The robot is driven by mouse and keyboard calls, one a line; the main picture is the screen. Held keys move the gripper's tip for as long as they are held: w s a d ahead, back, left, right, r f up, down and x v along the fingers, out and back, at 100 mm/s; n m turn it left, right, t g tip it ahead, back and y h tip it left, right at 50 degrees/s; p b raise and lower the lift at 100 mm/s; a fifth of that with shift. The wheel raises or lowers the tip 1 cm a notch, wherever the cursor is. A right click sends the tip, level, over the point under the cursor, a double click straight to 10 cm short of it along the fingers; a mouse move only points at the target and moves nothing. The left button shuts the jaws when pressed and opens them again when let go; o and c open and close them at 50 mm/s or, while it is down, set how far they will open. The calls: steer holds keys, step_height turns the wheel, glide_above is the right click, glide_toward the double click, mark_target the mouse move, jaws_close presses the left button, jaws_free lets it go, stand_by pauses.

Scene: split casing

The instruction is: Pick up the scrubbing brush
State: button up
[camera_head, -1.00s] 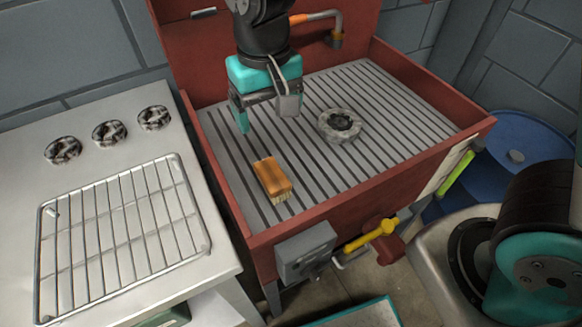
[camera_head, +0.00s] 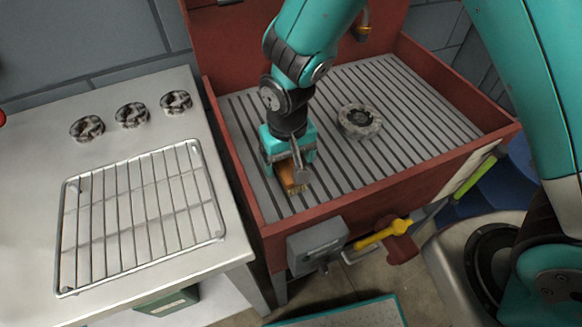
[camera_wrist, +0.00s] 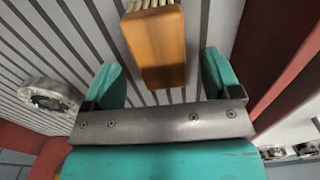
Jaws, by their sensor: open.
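The scrubbing brush (camera_head: 290,176) has an orange-brown wooden block and pale bristles. It lies on the slatted grey grate inside the red basin, near its front left. In the wrist view the brush (camera_wrist: 156,48) is at the top centre, its bristle end toward the top edge. My gripper (camera_head: 290,172) is over the brush in the head view and hides part of it. In the wrist view my gripper (camera_wrist: 160,80) is open, with one teal finger on each side of the brush's near end. I cannot tell whether the fingers touch it.
A grey round part (camera_head: 359,121) lies on the grate (camera_head: 400,95) right of the brush. The red basin's front wall (camera_head: 370,188) rises close in front of the brush. A white bench with a wire rack (camera_head: 140,220) stands to the left.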

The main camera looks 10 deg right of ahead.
mark_target(289, 165)
steer(key=shift+f, duration=1.35)
steer(key=c, duration=1.1)
steer(key=shift+c, duration=0.2)
steer(key=shift+r, duration=0.1)
step_height(289, 165, up, 20)
steer(key=o, duration=0.5)
steer(key=shift+c, duration=1.4)
steer(key=shift+d, duration=0.1)
